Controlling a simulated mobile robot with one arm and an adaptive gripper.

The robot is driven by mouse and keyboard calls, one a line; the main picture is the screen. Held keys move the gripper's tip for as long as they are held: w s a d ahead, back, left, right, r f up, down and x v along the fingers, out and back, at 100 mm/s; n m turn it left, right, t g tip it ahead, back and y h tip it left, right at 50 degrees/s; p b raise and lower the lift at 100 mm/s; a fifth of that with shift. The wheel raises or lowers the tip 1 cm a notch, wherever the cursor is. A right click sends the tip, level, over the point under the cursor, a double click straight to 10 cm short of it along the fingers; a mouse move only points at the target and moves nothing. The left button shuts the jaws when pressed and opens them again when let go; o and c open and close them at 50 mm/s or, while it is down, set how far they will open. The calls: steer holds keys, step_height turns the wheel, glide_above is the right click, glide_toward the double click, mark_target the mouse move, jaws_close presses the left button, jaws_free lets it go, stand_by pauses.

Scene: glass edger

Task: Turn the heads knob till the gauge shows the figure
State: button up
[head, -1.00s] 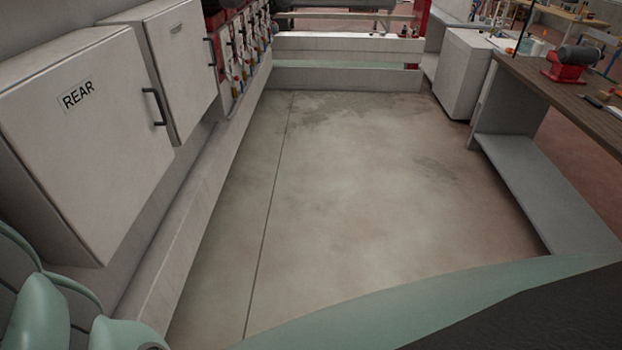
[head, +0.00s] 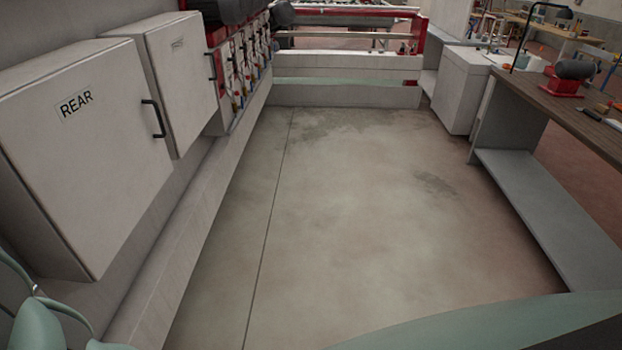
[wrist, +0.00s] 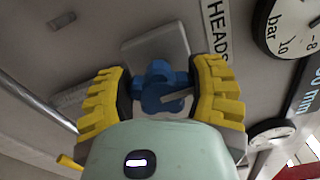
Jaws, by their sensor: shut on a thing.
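In the wrist view, my gripper (wrist: 162,90) has its yellow ribbed fingers on both sides of the blue heads knob (wrist: 160,86) and is shut on it. The knob sits on a grey plate on the panel. A label reading HEADS (wrist: 215,30) is to the right of the knob. A round white gauge (wrist: 292,25) marked "bar" is at the top right, cut off by the frame; figures 8 and 10 show, but I cannot make out a needle. The gripper is not in the head view.
A second gauge (wrist: 271,132) is at the lower right of the wrist view, and a bar runs along the left. In the head view, a cabinet marked REAR (head: 85,150) lines the left, a wooden bench (head: 560,105) stands right, and the floor (head: 340,220) between is clear.

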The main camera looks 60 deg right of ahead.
stand_by(0.5)
steer(key=o, duration=1.2)
steer(key=shift+s, duration=0.1)
steer(key=shift+v, duration=5.95)
steer(key=shift+d, duration=0.1)
